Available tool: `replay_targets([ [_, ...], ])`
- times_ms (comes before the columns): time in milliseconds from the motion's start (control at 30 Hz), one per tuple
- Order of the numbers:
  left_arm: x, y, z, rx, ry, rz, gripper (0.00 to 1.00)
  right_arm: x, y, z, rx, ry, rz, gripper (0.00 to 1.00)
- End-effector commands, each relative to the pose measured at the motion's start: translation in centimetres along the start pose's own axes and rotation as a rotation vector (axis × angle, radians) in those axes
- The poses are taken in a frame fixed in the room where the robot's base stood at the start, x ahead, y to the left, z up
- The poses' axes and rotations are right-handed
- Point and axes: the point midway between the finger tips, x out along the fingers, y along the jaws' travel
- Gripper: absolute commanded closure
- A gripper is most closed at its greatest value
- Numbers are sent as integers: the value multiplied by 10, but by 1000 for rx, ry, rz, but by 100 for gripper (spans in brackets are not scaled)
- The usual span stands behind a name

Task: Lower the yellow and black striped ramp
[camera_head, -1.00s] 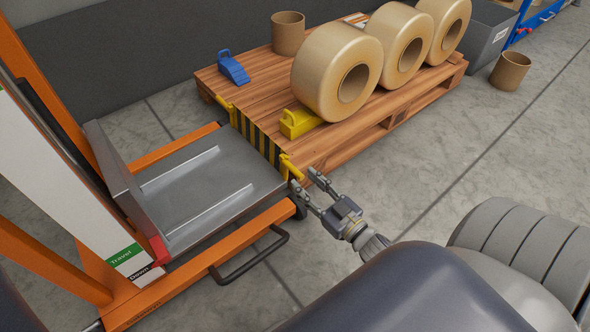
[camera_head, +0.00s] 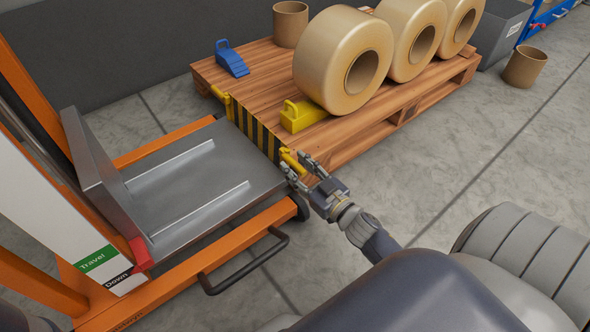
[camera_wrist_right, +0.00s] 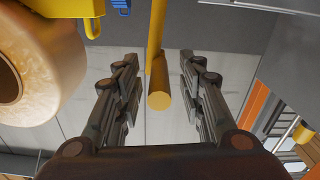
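The yellow and black striped ramp (camera_head: 258,132) stands upright at the pallet's edge, facing the lift's grey platform. A yellow handle (camera_head: 291,160) sticks out at its near end, and another yellow handle (camera_head: 222,98) at its far end. My right gripper (camera_head: 297,165) is at the near handle. In the right wrist view, its fingers (camera_wrist_right: 157,66) are spread, with a yellow bar (camera_wrist_right: 158,85) between them and visible gaps on both sides. The fingertips partly cover the near handle in the head view. My left gripper is not in view.
The orange lift (camera_head: 190,293) with its grey platform (camera_head: 190,185) stands left of the pallet (camera_head: 340,155). Large tan rolls (camera_head: 325,60) rest on the pallet by a yellow chock (camera_head: 300,117); a blue chock (camera_head: 231,62) lies further back.

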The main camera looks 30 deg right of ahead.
Motion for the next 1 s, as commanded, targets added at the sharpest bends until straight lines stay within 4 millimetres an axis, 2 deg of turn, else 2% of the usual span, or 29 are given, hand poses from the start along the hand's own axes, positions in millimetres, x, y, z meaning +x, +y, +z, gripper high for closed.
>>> replay_targets([
  [133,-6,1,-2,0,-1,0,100,10,0,1,-2,0,-1,64],
  [433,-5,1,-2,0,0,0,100,12,0,0,-1,-1,1,64],
  [600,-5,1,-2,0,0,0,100,12,0,0,-1,-1,1,100],
  [1000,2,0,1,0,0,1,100,12,4,-2,33,-3,1,100],
])
